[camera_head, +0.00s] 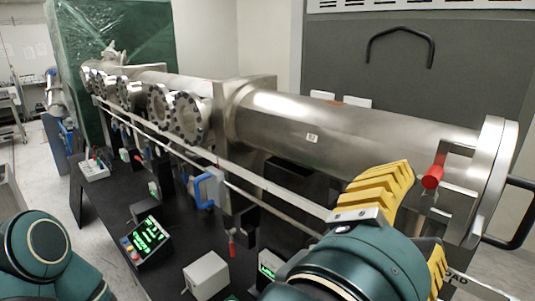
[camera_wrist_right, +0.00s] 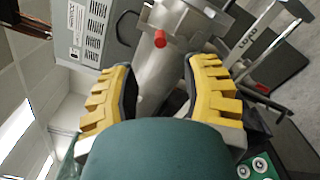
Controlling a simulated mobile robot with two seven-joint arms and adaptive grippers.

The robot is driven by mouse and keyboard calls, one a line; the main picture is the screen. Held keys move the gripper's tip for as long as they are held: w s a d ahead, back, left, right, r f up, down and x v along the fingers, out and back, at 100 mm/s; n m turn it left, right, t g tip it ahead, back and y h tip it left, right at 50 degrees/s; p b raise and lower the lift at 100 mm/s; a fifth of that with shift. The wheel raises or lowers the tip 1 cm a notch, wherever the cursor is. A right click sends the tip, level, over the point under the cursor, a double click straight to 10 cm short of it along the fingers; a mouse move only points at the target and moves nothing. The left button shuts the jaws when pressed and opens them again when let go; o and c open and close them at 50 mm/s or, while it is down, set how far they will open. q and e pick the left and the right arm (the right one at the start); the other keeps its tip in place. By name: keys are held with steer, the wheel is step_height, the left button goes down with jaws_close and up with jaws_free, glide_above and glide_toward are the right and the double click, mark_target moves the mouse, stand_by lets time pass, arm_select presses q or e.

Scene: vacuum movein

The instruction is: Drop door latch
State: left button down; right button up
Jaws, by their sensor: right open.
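The door latch (camera_head: 434,172) is a metal piece with a red grip, beside the round end door (camera_head: 490,180) of the long steel vacuum tube (camera_head: 370,143). In the head view its red grip slants down from a metal bar. The red grip (camera_wrist_right: 160,38) also shows beyond my fingers in the right wrist view. My right gripper (camera_head: 420,208) has yellow fingers spread apart with nothing between them; it is just in front of and below the latch, apart from it in the wrist view. My left gripper is out of view; only a teal part of my left arm shows.
A black handle (camera_head: 513,215) sticks out at the right of the door. Round flanges (camera_head: 190,117) line the tube farther left. Below, the black table (camera_head: 115,205) holds a lit display (camera_head: 148,238) and a grey box (camera_head: 206,275). A grey cabinet (camera_head: 470,65) stands behind.

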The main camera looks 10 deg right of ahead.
mark_target(429, 186)
steer(key=p+x, duration=0.1)
steer(key=x, duration=0.8)
steer(key=shift+w+d, duration=0.2)
steer(key=shift+d, duration=0.1)
jaws_close()
